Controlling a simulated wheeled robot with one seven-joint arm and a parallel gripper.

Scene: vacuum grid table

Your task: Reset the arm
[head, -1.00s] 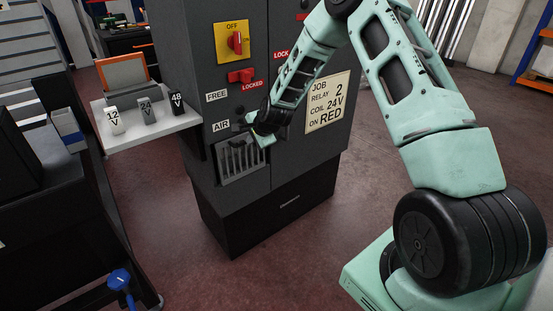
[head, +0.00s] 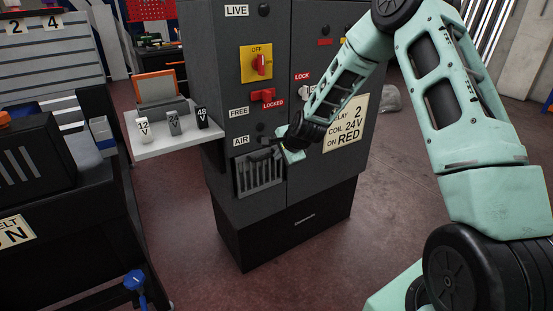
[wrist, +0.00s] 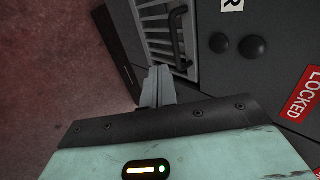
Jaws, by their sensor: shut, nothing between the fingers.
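My gripper (wrist: 157,85) is shut and empty. In the wrist view its fingers are together beside the vent grille (wrist: 158,25) and its dark handle (wrist: 179,35). In the head view my arm reaches from the right, and its end is in front of the dark grey cabinet (head: 225,72), close to the grille (head: 260,178) below the AIR label (head: 241,141). The fingertips are partly hidden by the wrist in the head view. I cannot tell whether they touch the cabinet.
A small shelf (head: 160,146) left of the cabinet holds relays marked 12 V (head: 143,130), 24 V (head: 174,123) and 48 V (head: 203,117). The cabinet has a red rotary switch (head: 262,64) and a red latch (head: 262,95). Open floor (head: 390,230) lies to the right.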

